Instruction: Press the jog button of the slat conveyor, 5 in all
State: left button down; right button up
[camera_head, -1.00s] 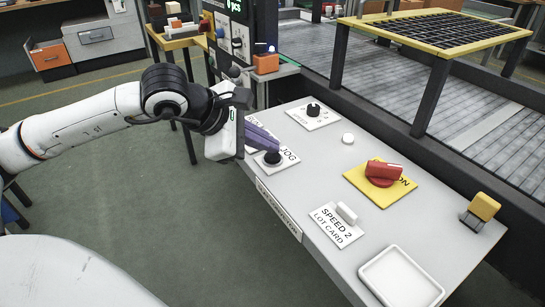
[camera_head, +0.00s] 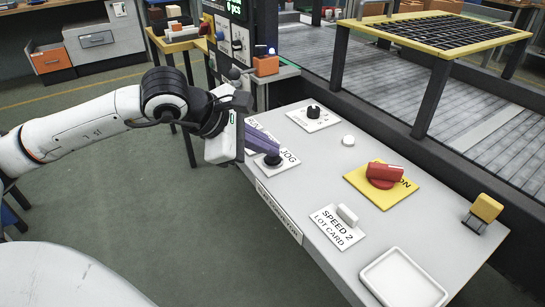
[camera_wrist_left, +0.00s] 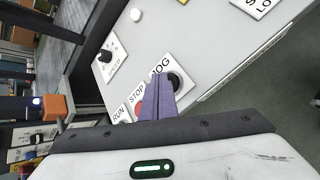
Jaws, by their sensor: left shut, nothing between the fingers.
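The jog button (camera_head: 272,159) is a round black knob on a white plate lettered JOG, at the left edge of the grey console. It also shows in the left wrist view (camera_wrist_left: 175,82), partly covered by the fingers. My left gripper (camera_head: 277,150) has purple fingers, shut and empty, with the tips right at the jog button. In the left wrist view its fingertips (camera_wrist_left: 159,78) overlap the button's edge; I cannot tell whether they touch it. The slat conveyor (camera_head: 410,105) lies behind the console. My right gripper is not in view.
A red stop button (camera_wrist_left: 140,109) sits beside the fingers. The console also bears a black speed knob (camera_head: 313,112), a white button (camera_head: 348,140), a red rotary switch (camera_head: 384,175), a lot card plate (camera_head: 338,228), a yellow-topped part (camera_head: 486,208) and a white tray (camera_head: 368,274).

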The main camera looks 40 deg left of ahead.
aim_at(267, 160)
pick_arm(q)
jog(key=shift+f, duration=0.25)
dwell(0.5)
jog(key=shift+r, duration=0.9)
jog(key=shift+r+p, duration=1.95)
jog(key=shift+r, duration=0.65)
jog(key=shift+f, duration=0.1)
